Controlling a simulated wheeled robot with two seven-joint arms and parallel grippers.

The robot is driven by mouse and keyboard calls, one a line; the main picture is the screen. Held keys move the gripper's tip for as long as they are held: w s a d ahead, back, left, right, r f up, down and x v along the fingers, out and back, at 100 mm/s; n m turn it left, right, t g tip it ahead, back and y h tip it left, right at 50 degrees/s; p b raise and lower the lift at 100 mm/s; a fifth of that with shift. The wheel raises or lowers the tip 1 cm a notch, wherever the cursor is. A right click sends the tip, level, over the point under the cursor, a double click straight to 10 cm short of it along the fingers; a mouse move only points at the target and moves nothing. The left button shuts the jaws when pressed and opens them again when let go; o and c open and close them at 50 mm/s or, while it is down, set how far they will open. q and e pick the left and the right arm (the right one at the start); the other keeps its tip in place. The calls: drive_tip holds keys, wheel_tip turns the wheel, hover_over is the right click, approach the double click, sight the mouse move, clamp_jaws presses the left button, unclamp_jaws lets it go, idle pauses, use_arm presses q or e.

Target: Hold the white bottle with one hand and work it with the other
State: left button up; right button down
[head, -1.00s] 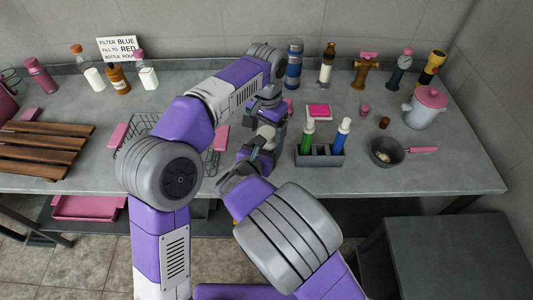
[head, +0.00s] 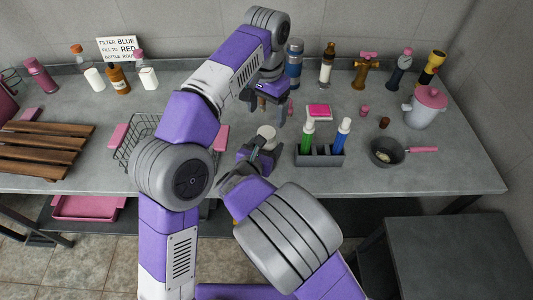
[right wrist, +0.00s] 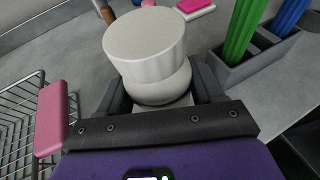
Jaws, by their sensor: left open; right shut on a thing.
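The white bottle (head: 266,132) stands upright in my right gripper (head: 258,152), near the front middle of the counter. In the right wrist view the bottle (right wrist: 147,50) shows a broad, flat, pale top above a groove and a rounded lower part. The dark fingers of the right gripper (right wrist: 161,95) close on this lower part from both sides. My left gripper (head: 266,104) is open, above and behind the bottle, pointing down and apart from it. The bottle's base is hidden.
A wire basket (head: 135,128) with pink handles is left of the bottle. A grey pan (head: 386,152) is farther right. Several bottles line the back wall.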

drive_tip(key=shift+c, duration=0.3)
unclamp_jaws()
use_arm(q)
wheel_tip(320, 180, up, 2)
drive_tip(key=shift+r+p, duration=0.25)
drive_tip(key=shift+p, duration=0.95)
use_arm(e)
drive_tip(key=v, duration=0.7)
drive_tip(key=shift+s+r, duration=0.15)
drive_tip(key=shift+s, duration=0.1)
drive_tip(key=shift+a, duration=0.15)
